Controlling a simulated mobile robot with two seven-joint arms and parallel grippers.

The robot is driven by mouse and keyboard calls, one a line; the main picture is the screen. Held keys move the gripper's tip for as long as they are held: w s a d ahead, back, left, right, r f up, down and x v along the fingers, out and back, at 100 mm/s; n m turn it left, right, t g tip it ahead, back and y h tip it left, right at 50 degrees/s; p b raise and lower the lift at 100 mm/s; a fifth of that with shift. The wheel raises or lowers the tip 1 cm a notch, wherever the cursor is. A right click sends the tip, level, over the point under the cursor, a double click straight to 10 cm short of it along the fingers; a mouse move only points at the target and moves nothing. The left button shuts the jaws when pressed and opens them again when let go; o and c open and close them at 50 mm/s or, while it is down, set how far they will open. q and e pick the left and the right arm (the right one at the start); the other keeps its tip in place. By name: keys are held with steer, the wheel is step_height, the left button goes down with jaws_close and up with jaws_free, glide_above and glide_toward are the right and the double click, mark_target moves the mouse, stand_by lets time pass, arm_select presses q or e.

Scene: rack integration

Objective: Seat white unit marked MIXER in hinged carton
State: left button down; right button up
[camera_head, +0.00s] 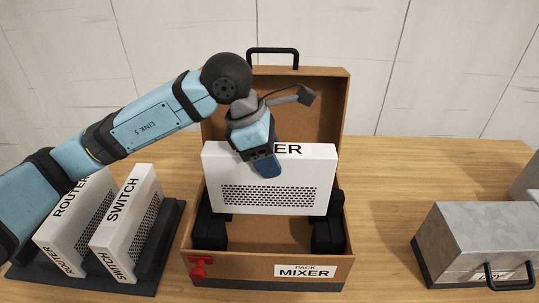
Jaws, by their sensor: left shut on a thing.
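The white MIXER unit (310,174) is in the middle of the camera_head view, upright with its perforated front facing me. Its label is partly covered and only "ER" shows. My left gripper (265,164) is shut on the unit's top edge. The open hinged carton (225,268) is brown, with its lid (325,110) raised behind and a "PACK MIXER" label on the front. The unit is over the carton, between the lid and the front wall, above black padded supports (328,235). Whether it touches the supports is unclear. My right gripper is not in view.
A dark rack (165,240) at left holds white ROUTER (68,215) and SWITCH (128,215) units. A grey metal case (470,240) with a black handle stands at right. A red latch (199,267) sits on the carton's front left. Table between carton and grey case is clear.

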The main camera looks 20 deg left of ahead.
mark_target(269, 181)
arm_select(q)
steer(key=shift+f+b, duration=0.45)
steer(key=shift+f, duration=0.05)
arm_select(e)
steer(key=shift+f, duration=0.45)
arm_select(q)
steer(key=shift+f+b, duration=0.6)
steer(key=shift+b, duration=0.05)
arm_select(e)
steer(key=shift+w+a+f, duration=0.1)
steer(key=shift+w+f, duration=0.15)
arm_select(q)
steer(key=shift+f+b, duration=0.7)
steer(key=shift+f, duration=0.05)
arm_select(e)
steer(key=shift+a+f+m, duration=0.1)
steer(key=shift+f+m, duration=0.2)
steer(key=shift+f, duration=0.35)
arm_select(q)
steer(key=shift+d+f+b, duration=0.15)
steer(key=shift+f+b, duration=0.1)
steer(key=shift+b, duration=0.05)
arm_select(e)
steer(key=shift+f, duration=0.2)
